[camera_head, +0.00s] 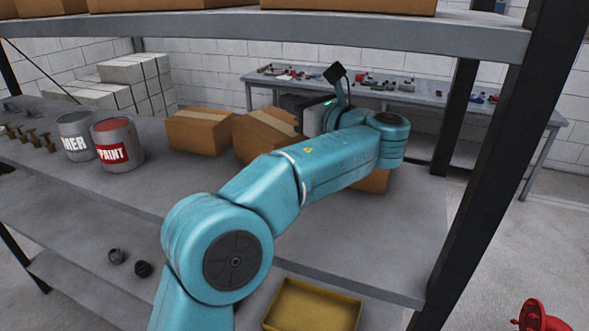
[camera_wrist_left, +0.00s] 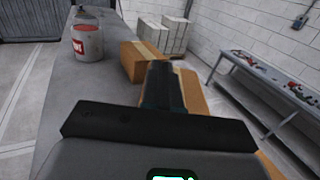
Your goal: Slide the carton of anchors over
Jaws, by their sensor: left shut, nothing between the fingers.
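Brown cardboard cartons stand on the grey shelf. One carton (camera_head: 200,131) is at the left, a second carton (camera_head: 268,132) is beside it, and part of a third carton (camera_head: 372,181) shows behind my left arm. No label tells which holds anchors. My left gripper (camera_wrist_left: 162,68) is shut and empty; in the wrist view its fingers overlap a nearer carton (camera_wrist_left: 194,97), with another carton (camera_wrist_left: 140,62) beyond. I cannot tell if the fingers touch the carton. In the head view my arm hides much of the gripper and the cartons. My right gripper is out of view.
Two paint cans, one grey (camera_head: 76,136) and one red-labelled (camera_head: 117,143), stand left of the cartons. Dark posts and an upper shelf (camera_head: 350,32) frame the space. A yellow tray (camera_head: 312,306) sits lower. The shelf's right end (camera_head: 420,215) is clear.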

